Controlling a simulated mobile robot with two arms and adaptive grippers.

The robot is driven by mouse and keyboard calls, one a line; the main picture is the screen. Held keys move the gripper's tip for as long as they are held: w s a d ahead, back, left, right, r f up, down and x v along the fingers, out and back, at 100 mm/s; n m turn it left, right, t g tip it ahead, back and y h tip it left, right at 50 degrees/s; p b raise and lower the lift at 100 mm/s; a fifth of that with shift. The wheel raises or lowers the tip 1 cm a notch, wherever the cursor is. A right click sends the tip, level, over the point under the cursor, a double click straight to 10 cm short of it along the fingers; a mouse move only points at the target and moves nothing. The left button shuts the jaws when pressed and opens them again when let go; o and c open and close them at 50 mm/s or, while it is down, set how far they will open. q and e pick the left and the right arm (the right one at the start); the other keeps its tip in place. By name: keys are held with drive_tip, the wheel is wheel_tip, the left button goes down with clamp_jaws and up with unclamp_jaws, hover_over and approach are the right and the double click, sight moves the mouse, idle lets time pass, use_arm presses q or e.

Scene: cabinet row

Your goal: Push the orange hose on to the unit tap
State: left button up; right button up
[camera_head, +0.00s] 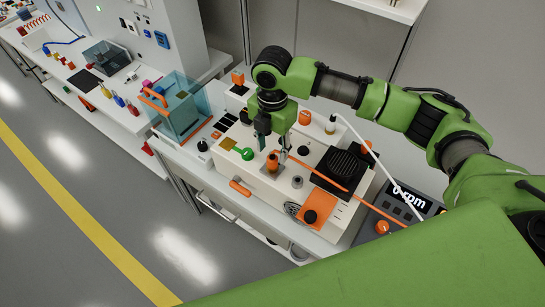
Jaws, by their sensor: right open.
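The orange hose (339,185) runs across the top of the white unit (262,189) from the lower right up to a spot just below my right gripper. My right gripper (272,146) points down over the unit with its fingers apart. A copper-coloured upright fitting (272,164), perhaps the unit tap, stands right under the fingertips. The hose's near end lies close to this fitting; I cannot tell whether they touch or whether the hose end is between the fingers. My left gripper is not in view.
A black ribbed block (346,165) and an orange panel with a black knob (310,216) are on the unit's right part. A glass box with orange trim (180,108) stands left. A grey display box (402,199) stands right.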

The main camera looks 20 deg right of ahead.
wheel_tip(320, 180, up, 6)
drive_tip(key=shift+f, duration=0.1)
idle(0.6)
